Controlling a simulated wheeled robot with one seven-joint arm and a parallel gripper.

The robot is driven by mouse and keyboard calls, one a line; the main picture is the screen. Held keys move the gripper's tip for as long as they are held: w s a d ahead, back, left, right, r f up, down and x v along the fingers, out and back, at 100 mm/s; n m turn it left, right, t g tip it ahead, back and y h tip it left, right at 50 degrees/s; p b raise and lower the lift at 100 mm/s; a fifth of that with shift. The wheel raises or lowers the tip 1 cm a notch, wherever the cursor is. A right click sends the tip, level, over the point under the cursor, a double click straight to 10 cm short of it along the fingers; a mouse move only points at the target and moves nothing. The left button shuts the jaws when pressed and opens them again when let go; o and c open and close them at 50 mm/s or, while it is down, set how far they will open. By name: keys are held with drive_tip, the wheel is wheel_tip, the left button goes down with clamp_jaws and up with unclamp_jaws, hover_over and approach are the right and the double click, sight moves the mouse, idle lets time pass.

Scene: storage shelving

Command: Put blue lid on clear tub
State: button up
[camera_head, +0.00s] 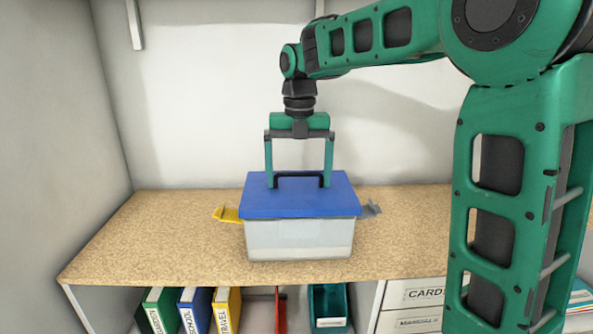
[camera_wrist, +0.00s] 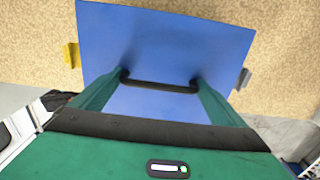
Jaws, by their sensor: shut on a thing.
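The blue lid (camera_head: 300,205) lies over the top of the clear tub (camera_head: 300,240), which stands on the wooden shelf top. The lid looks about level and covers the tub's opening; whether it is fully seated cannot be told. My gripper (camera_head: 298,181) is above the lid, its two fingers shut on the ends of the lid's black handle. In the wrist view the lid (camera_wrist: 165,40) fills the middle, with the fingers (camera_wrist: 160,88) at both ends of the handle. The tub is hidden under the lid there. A yellow latch (camera_head: 228,214) sticks out at the tub's left, a grey latch (camera_head: 370,208) at its right.
The wooden shelf top (camera_head: 150,230) is clear left and right of the tub. Below it stand binders (camera_head: 190,310), a green holder (camera_head: 328,305) and labelled white boxes (camera_head: 412,293). A white wall (camera_head: 220,80) rises behind.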

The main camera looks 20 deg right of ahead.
drive_tip(key=shift+f, duration=1.3)
drive_tip(key=o, duration=0.8)
drive_tip(key=shift+c, duration=0.2)
wheel_tip(320, 180, up, 8)
drive_tip(key=shift+w+d+r, duration=0.1)
drive_tip(key=shift+w+r, duration=0.05)
drive_tip(key=shift+r, duration=1.2)
